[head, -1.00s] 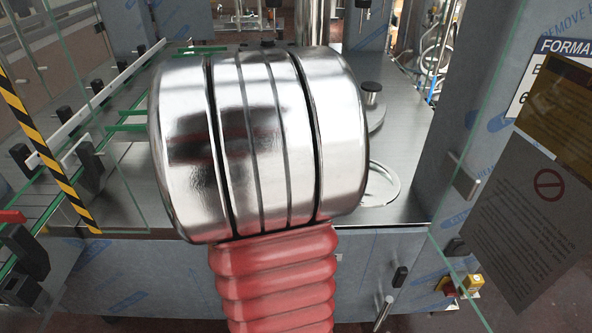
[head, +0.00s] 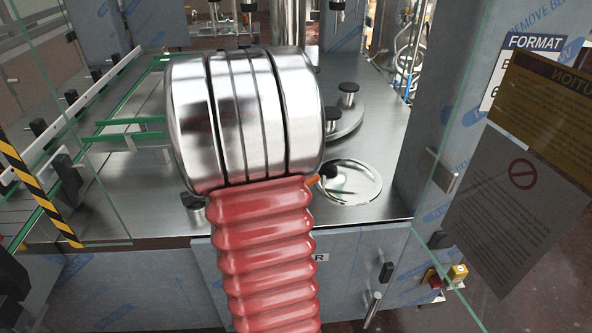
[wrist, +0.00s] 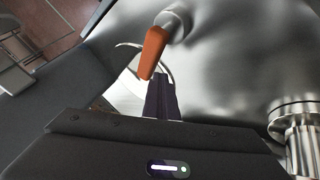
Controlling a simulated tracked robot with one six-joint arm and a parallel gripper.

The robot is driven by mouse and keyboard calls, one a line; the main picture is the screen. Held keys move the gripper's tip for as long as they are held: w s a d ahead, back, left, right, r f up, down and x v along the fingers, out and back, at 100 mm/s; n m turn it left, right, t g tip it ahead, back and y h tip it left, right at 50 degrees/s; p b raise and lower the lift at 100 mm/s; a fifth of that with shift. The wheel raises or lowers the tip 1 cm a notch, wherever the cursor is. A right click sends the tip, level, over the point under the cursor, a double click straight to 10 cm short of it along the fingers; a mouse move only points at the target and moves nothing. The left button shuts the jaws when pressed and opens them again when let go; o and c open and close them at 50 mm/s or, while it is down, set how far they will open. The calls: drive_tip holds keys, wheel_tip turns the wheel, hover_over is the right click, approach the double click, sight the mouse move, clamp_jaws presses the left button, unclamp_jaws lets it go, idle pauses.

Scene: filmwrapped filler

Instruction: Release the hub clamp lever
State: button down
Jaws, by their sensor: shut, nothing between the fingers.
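The clamp lever has an orange handle (wrist: 153,52) and sits on a metal hub (wrist: 175,22) in the wrist view. The handle points down the picture, towards my fingers. My gripper (wrist: 160,98) is shut and empty; its dark fingers appear just below the handle's tip, and I cannot tell whether they touch it. In the head view, my arm's silver joint and red bellows hide the gripper and most of the lever. A small orange piece (head: 313,180), likely the lever, shows at the bellows' right edge beside a dark round shape.
A round ring-edged plate (head: 370,190) lies in the steel tabletop (head: 385,135). A disc with black knobs (head: 348,90) stands behind it. Green-edged rails (head: 125,125) run at the left. A blue-filmed post (head: 440,120) and hanging signs (head: 515,200) stand at the right.

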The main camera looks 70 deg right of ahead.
drive_tip(key=shift+s+d, duration=0.1)
drive_tip(key=shift+s, duration=0.2)
drive_tip(key=s+m+y, duration=0.1)
drive_tip(key=m, duration=0.2)
drive_tip(key=shift+s+g+y, duration=0.15)
drive_tip(key=shift+g+y, duration=0.15)
drive_tip(key=shift+g, duration=0.1)
drive_tip(key=shift+s, duration=0.35)
drive_tip(key=shift+s+m+y, duration=0.35)
drive_tip(key=shift+m+y, duration=0.15)
drive_tip(key=shift+m, duration=0.3)
